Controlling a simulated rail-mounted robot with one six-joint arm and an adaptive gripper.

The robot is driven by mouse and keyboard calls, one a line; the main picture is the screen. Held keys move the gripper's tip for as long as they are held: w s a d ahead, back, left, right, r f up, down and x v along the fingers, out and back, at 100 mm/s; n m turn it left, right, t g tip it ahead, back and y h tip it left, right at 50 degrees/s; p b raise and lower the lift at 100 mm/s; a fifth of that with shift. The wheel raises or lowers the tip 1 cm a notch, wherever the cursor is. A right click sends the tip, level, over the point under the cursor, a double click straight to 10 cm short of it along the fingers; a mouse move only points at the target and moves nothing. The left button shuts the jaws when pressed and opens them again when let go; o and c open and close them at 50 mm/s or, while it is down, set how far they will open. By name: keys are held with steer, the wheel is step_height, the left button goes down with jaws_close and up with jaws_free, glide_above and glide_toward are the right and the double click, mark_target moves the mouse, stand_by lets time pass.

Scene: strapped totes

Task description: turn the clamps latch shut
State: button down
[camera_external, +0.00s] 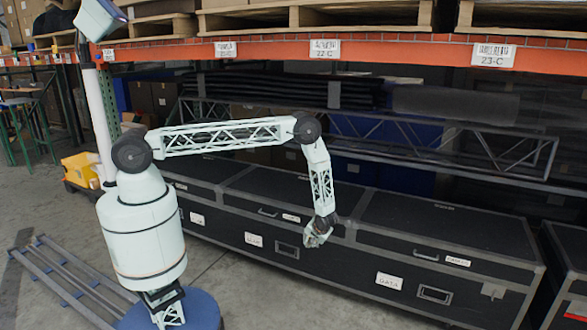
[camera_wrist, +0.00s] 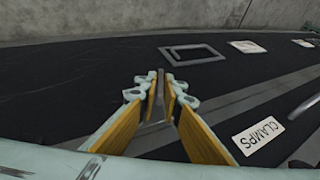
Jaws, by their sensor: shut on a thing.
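The clamps case is a black case section (camera_external: 268,187) in the middle of the row, with a white CLAMPS label (camera_wrist: 261,134) at the lower right of the wrist view. My gripper (camera_external: 319,238) is at the front face of the row, near the right end of this section. In the wrist view its two yellow-padded fingers (camera_wrist: 163,88) close in around a narrow grey metal piece, the clamps latch (camera_wrist: 161,82). The fingers cover much of the latch, so its exact angle is hard to tell. In the external view my gripper hides the latch.
A recessed handle plate (camera_wrist: 192,53) and a white label (camera_wrist: 247,46) are on the same front. Another case (camera_external: 430,235) with a CABLES label (camera_external: 457,261) stands right. An orange shelf beam (camera_external: 400,52) runs above. The floor (camera_external: 290,295) in front is clear.

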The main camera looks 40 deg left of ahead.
steer(key=shift+w+d+f+y+b, duration=0.1)
steer(key=shift+d+f+y+b, duration=0.05)
steer(key=shift+y+b, duration=0.8)
steer(key=y+b, duration=0.1)
steer(key=b, duration=0.2)
steer(key=shift+f+m, duration=0.1)
steer(key=shift+m, duration=0.2)
steer(key=y+b, duration=0.3)
steer(key=shift+m+g, duration=0.4)
steer(key=shift+y+b, duration=0.5)
steer(key=shift+y, duration=0.35)
steer(key=shift+m+y, duration=1)
steer(key=shift+y, duration=1.1)
steer(key=c, duration=2.9)
jaws_free()
